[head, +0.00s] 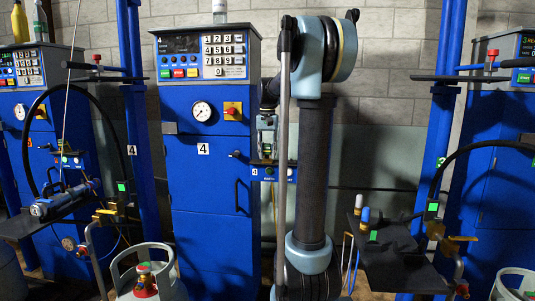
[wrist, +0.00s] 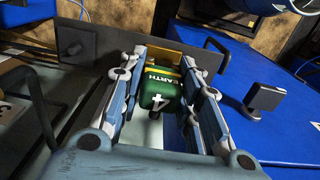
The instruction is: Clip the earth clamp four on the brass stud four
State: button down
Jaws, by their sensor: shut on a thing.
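My gripper (wrist: 166,66) is shut on the green earth clamp (wrist: 158,92), marked "EARTH" and "4", with one finger on each side of it. A brass-coloured strip (wrist: 196,63) shows just beyond the clamp in the wrist view. I cannot make out brass stud four itself, nor tell whether the clamp touches it.
The blue cabinet (head: 208,180) carries a keypad, a gauge and a red knob. A dark grey plate (wrist: 92,75) stands left of my fingers, and a grey handle (wrist: 264,98) sticks out on the right. A gas cylinder (head: 146,280) stands on the floor at left.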

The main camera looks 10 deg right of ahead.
jog(key=shift+f, duration=0.45)
jog(key=c, duration=1.1)
grip_release()
notch_tip(320, 180, up, 12)
jog(key=shift+f, duration=0.1)
jog(key=s+f+n, duration=0.1)
jog(key=s+f, duration=1)
jog(key=s+f+n+t, duration=0.1)
jog(key=s+f, duration=1)
jog(key=s, duration=0.1)
jog(key=s+f+n+t, duration=0.1)
jog(key=s+f, duration=1)
jog(key=shift+s+d+f+n, duration=0.1)
jog(key=shift+s+f+n, duration=0.3)
